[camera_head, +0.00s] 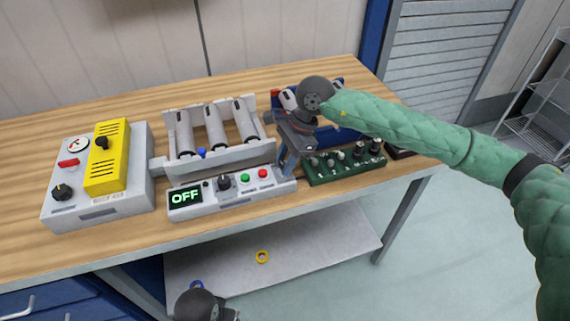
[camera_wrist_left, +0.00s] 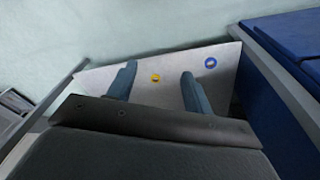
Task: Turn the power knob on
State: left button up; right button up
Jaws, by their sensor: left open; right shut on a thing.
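A white control panel (camera_head: 235,197) at the front of the bench has a lit display (camera_head: 185,197) reading OFF. A black knob (camera_head: 224,182) stands beside the display, left of a green button and a red button. My right gripper (camera_head: 287,162) points down just behind the panel's right end, to the right of the knob and apart from it. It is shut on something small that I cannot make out. My left gripper (camera_wrist_left: 156,88) is open and empty, below bench height over the lower shelf. Its fingers are clear in the left wrist view.
A white roller fixture (camera_head: 219,143) stands behind the panel. A box with a yellow cover (camera_head: 107,155) and another black knob (camera_head: 62,192) is at left. A green rack (camera_head: 345,163) is at right. The lower shelf (camera_head: 320,245) holds a yellow ring (camera_head: 262,257) and a blue ring (camera_wrist_left: 210,63).

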jog(key=shift+b, duration=0.45)
pick_arm(q)
jog(key=w+d+f+t+h+b, duration=0.3)
jog(key=d+f+b, duration=0.4)
jog(key=d+f, duration=0.2)
pick_arm(e)
jog(key=m+t, duration=0.1)
jog(key=m, duration=0.3)
jog(key=shift+s+f+m+t+y, duration=0.1)
jog(key=shift+f+m+t+y, duration=0.05)
jog(key=shift+m+t+y, duration=0.2)
jog(key=m+t+b, duration=0.1)
jog(key=m+b, duration=0.1)
jog(key=b, duration=0.2)
jog(key=m+t+b, duration=0.1)
jog(key=m+b, duration=0.1)
jog(key=b, duration=0.1)
jog(key=shift+s+m, duration=0.15)
jog(key=shift+m, duration=0.1)
jog(key=shift+m+b, duration=0.4)
jog(key=shift+b, duration=0.05)
pick_arm(q)
notch_tip(320, 180, down, 29)
jog(key=d+t, duration=0.1)
jog(key=t, duration=0.1)
jog(key=shift+t, duration=0.4)
jog(key=shift+s+d, duration=0.1)
jog(key=shift+s, duration=0.05)
pick_arm(e)
jog(key=shift+r, duration=0.2)
